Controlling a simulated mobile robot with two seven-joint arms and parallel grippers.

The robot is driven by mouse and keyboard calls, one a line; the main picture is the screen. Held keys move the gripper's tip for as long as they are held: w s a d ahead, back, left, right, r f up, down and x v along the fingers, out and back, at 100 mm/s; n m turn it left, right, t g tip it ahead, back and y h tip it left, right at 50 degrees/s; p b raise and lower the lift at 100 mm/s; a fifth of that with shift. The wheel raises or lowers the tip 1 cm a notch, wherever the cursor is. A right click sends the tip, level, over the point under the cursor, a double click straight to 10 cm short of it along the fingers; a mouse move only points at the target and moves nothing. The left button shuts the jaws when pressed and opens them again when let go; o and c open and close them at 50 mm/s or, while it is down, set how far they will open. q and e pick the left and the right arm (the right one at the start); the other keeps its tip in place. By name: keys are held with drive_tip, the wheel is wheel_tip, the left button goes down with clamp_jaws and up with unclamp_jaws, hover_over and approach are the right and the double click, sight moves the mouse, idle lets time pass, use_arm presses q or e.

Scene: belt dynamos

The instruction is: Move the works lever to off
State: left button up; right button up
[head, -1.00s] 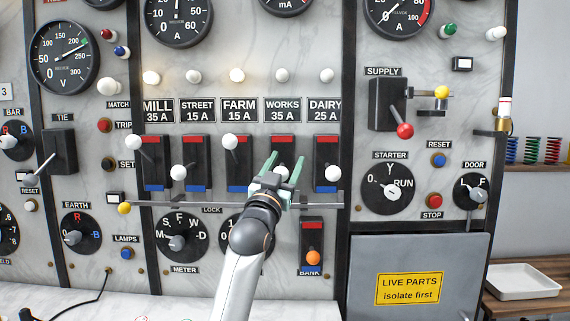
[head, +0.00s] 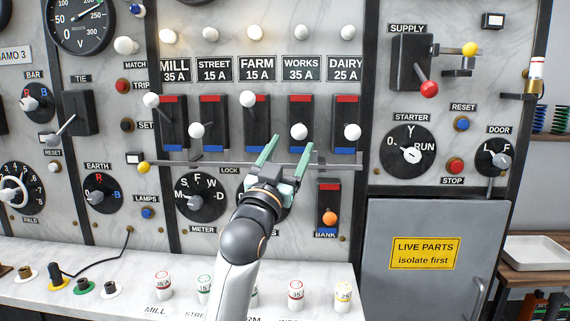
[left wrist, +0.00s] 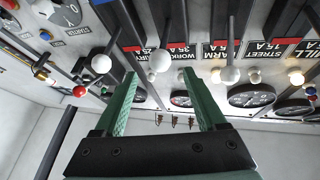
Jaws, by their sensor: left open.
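The works lever, with a white knob (head: 298,131), is under the WORKS 35 A label (head: 300,68). Its knob is low, level with the street knob (head: 196,130) and dairy knob (head: 352,132). A red plate shows above it and blue below. My left gripper (head: 290,145) is open and empty, its green fingertips just below the works knob in the head view. In the left wrist view, which is upside down, a white knob that appears to be the works one (left wrist: 159,62) shows between the open fingers (left wrist: 156,78). Contact cannot be told. My right gripper is out of view.
The mill knob (head: 151,100) and farm knob (head: 247,99) stand higher. A horizontal rail (head: 215,163) runs below the levers. The bank lever's orange knob (head: 330,219) is to the lower right. Several capped fuses, one red-topped (head: 296,290), stand on the marble ledge.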

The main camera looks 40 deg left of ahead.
use_arm(q)
drive_tip(key=shift+v, duration=1.45)
drive_tip(key=s+d+f+m+g+h, duration=0.1)
drive_tip(key=s+d+f+g, duration=0.15)
drive_tip(key=f, duration=0.75)
drive_tip(key=s+d+f+g+h, duration=0.15)
drive_tip(key=f+g, duration=0.25)
drive_tip(key=f, duration=0.7)
drive_tip(key=s+d+f+m+g+h, duration=0.1)
drive_tip(key=d+f+g+h, duration=0.15)
drive_tip(key=f, duration=0.75)
drive_tip(key=s+d+f+g, duration=0.45)
drive_tip(key=s+f, duration=0.45)
drive_tip(key=s, duration=0.3)
drive_tip(key=s+d+f+g, duration=0.3)
drive_tip(key=s+f+g, duration=0.3)
drive_tip(key=s+f, duration=0.45)
drive_tip(key=w+d+f+t+h+p, duration=0.2)
drive_tip(key=w+d+t+h+p, duration=0.1)
drive_tip(key=t+p, duration=0.3)
drive_tip(key=shift+w+d+f+m+p, duration=0.2)
drive_tip(key=shift+w+d+m+p, duration=0.1)
drive_tip(key=shift+d+p, duration=0.4)
